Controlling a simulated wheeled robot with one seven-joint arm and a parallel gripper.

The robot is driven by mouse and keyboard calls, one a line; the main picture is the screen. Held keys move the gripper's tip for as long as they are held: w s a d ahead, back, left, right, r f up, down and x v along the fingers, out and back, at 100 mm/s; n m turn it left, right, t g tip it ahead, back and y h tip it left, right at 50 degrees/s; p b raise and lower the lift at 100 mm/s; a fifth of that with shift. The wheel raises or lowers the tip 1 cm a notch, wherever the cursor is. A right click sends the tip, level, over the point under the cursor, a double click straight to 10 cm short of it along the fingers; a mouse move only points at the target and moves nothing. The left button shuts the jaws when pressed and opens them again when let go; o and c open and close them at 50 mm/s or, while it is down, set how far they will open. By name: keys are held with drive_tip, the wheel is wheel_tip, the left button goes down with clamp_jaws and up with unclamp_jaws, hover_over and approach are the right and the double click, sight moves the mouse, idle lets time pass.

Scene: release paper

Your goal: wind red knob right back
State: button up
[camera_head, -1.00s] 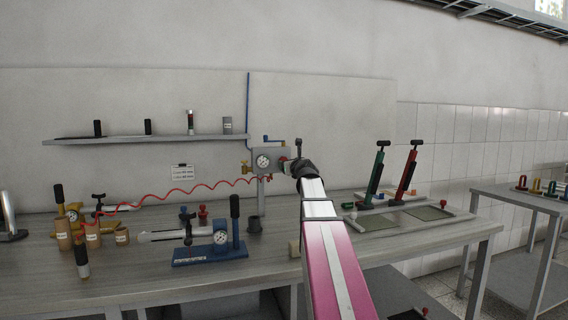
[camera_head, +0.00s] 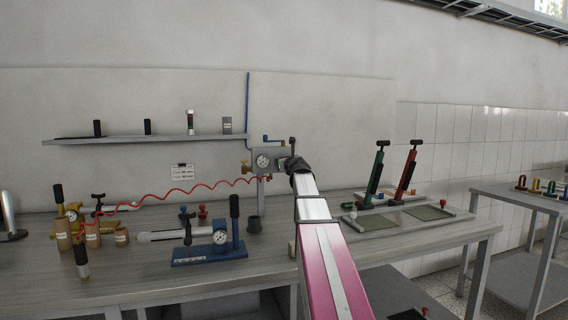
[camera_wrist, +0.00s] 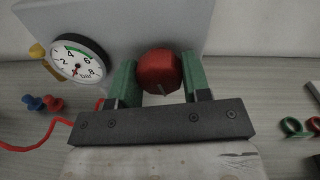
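The red knob (camera_wrist: 160,70) sits on the front of a grey regulator panel, right of a round white dial gauge (camera_wrist: 76,58), in the wrist view. My gripper (camera_wrist: 160,75) has its two green fingers on either side of the knob, and both appear to touch it. A small pale mark shows on the knob's lower edge. In the head view the regulator panel (camera_head: 280,154) with its gauge (camera_head: 263,161) stands on a post at the back of the bench. My black wrist covers its right side there and hides the knob and my fingertips.
A red coiled hose (camera_head: 180,190) runs left from the regulator. Green (camera_head: 376,172) and red (camera_head: 406,174) lever tools stand at right.

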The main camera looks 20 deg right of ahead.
drive_tip(key=shift+n, duration=0.3)
drive_tip(key=n, duration=0.7)
drive_tip(key=shift+a, duration=0.1)
drive_tip(key=n, duration=0.6)
drive_tip(key=shift+f+n+g+h, duration=0.1)
drive_tip(key=shift+n+g+h, duration=0.2)
drive_tip(key=shift+n, duration=0.1)
drive_tip(key=n, duration=0.6)
drive_tip(key=shift+n+h, duration=0.4)
drive_tip(key=n, duration=0.4)
drive_tip(key=shift+n+h, duration=0.3)
drive_tip(key=shift+n, duration=1.4)
